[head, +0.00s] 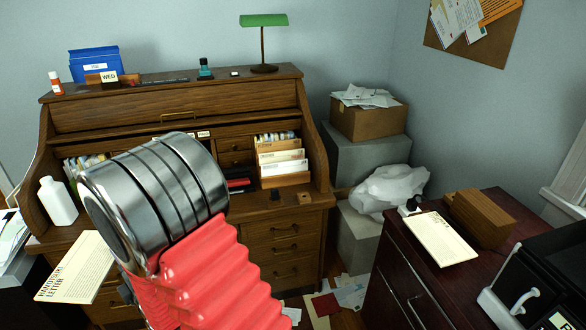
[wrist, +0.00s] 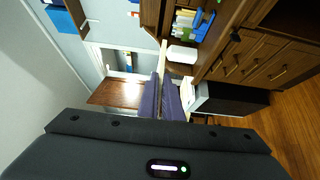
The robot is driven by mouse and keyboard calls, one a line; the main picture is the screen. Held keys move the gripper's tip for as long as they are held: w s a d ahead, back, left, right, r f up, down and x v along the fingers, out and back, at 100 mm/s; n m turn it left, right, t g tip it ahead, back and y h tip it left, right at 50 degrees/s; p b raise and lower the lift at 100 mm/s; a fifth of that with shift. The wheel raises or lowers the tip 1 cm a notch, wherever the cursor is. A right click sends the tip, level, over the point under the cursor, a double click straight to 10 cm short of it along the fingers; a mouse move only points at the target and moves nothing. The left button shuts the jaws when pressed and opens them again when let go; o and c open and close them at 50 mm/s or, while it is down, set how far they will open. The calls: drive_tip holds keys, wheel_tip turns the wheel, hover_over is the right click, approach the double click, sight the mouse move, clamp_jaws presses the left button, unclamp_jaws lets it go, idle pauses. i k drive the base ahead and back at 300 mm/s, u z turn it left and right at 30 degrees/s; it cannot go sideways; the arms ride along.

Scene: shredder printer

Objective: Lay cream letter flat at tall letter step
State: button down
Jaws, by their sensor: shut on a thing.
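A cream letter (head: 75,268) with dark print shows at the left of the head view, in front of the roll-top desk and left of my arm. In the wrist view my gripper (wrist: 164,82) is shut, with a thin pale edge (wrist: 164,58) of the letter between its dark fingers. In the head view my arm hides the gripper and the held part of the letter. A stepped wooden letter rack (head: 287,179) with pale envelopes stands on the desk's right side. I cannot tell for sure which part is the tall letter step.
Another cream letter (head: 440,238) lies on the dark red cabinet (head: 505,208), beside a brown wooden block (head: 482,217). A white bottle (head: 58,203) stands at the desk's left. A black machine (head: 545,275) is at the right. Papers (head: 347,292) lie on the floor.

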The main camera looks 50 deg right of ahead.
sight(498, 225)
drive_tip(key=z, duration=0.3)
drive_tip(key=k, duration=0.5)
drive_tip(key=z, duration=0.5)
drive_tip(key=i, duration=0.5)
drive_tip(key=z, duration=0.05)
